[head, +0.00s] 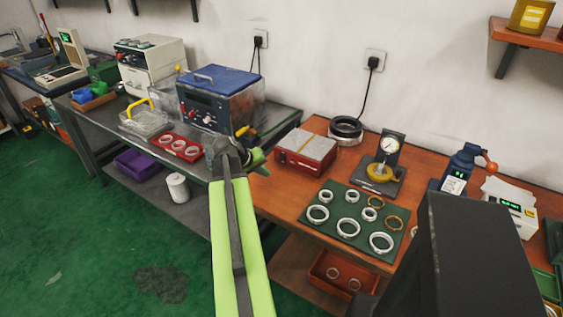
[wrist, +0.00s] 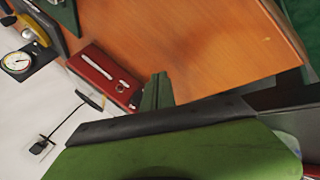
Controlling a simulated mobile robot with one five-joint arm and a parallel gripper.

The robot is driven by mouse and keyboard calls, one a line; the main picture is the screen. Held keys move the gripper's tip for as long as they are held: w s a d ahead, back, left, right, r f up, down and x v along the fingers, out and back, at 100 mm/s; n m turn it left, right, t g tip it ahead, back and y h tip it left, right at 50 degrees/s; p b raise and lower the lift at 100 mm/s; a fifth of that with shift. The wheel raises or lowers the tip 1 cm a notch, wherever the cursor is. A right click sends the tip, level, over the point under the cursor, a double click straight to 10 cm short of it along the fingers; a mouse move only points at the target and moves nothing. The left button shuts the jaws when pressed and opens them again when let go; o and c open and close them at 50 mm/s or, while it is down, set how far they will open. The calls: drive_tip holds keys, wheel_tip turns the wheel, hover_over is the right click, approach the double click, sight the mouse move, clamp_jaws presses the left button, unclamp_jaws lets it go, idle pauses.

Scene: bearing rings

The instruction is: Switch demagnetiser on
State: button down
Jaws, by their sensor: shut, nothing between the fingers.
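A low red box with a flat grey top (head: 306,149), which looks like the demagnetiser, sits at the left end of the orange-brown bench. In the wrist view the red box (wrist: 97,82) lies left of my fingers, with a pale strip along its top. I cannot make out its switch or whether it is on. My gripper (head: 262,161) is shut and empty, just left of the red box and apart from it. In the wrist view my gripper (wrist: 158,92) shows as dark green fingers, tips up.
A dial gauge (head: 388,145) and a green mat with several rings (head: 337,190) lie to the right.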

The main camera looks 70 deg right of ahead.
sight(282, 158)
drive_tip(key=d, duration=0.2)
drive_tip(key=s+d, duration=0.1)
drive_tip(key=d, duration=0.1)
drive_tip(key=d+f, duration=0.1)
drive_tip(key=d, duration=0.1)
drive_tip(key=shift+s+d+b, duration=0.3)
drive_tip(key=shift+d+b, duration=0.1)
drive_tip(key=shift+s+d, duration=0.1)
drive_tip(key=shift+d, duration=0.1)
idle(1.4)
drive_tip(key=shift+s+d, duration=0.15)
drive_tip(key=shift+d, duration=0.25)
drive_tip(key=shift+d, duration=0.3)
idle(0.4)
drive_tip(key=shift+a, duration=0.15)
drive_tip(key=shift+a, duration=0.6)
